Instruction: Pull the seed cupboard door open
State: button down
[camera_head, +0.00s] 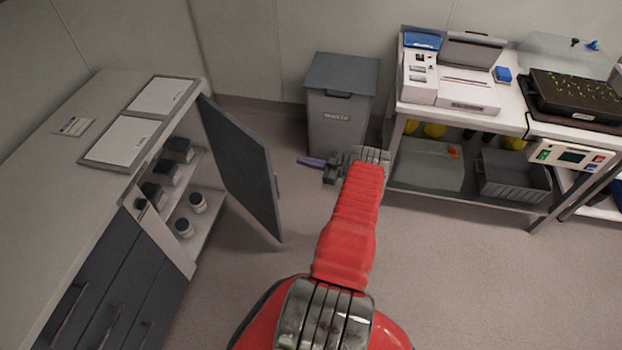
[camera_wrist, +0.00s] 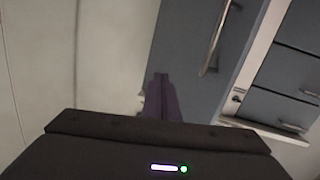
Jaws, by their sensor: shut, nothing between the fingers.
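The seed cupboard (camera_head: 182,255) is at the left in the head view. Its dark grey door (camera_head: 238,160) stands wide open, swung out to the right, with the shelves inside exposed. My gripper (camera_head: 303,161), with purple fingers, is to the right of the door's free edge, pointing left, apart from the door in the picture. In the wrist view my gripper (camera_wrist: 160,82) has its fingers together and empty. The door (camera_wrist: 185,65) fills the upper middle there, with its long metal handle (camera_wrist: 215,38) up and right of the fingertips, outside them.
Dark boxes (camera_head: 178,150) and pale jars (camera_head: 197,202) stand on the cupboard shelves. A grey waste bin (camera_head: 340,105) stands by the back wall, close behind my gripper. A bench (camera_head: 512,118) with equipment is at the right. The floor between cupboard and bench is clear.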

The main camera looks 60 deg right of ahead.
jog(key=w+d+r+g+h, duration=0.1)
jog(key=w+d+r+h, duration=0.15)
jog(key=w+r, duration=0.9)
jog(key=w+d+r+g+h, duration=0.1)
jog(key=w+r+h, duration=0.2)
jog(key=w+r, duration=0.85)
jog(key=w+a+r+m+g+h, duration=0.1)
jog(key=a+r, duration=0.4)
jog(key=r, duration=0.3)
jog(key=a+r+m+h, duration=0.1)
jog(key=a+r, duration=0.3)
jog(key=r, duration=0.4)
jog(key=w+a+r+m+g+h, duration=0.1)
jog(key=a+r+h, duration=0.1)
jog(key=a+r, duration=0.45)
jog(key=s+a+r+m+g, duration=0.1)
jog(key=s+a+r, duration=0.45)
jog(key=a, duration=0.45)
jog(key=s+a+r+m+g, duration=0.1)
jog(key=s+a+r+g, duration=0.1)
jog(key=s+a+r, duration=0.6)
jog(key=s+a+f+g+y, duration=0.2)
jog(key=s+a+f+y, duration=0.1)
jog(key=s+a, duration=1)
jog(key=s+a+f+n+g+y, duration=0.1)
jog(key=s+a+f, duration=0.5)
jog(key=s+a, duration=0.6)
jog(key=shift+s+a+g+y, duration=0.4)
jog(key=shift+s+g+y, duration=0.1)
jog(key=shift+y, duration=0.45)
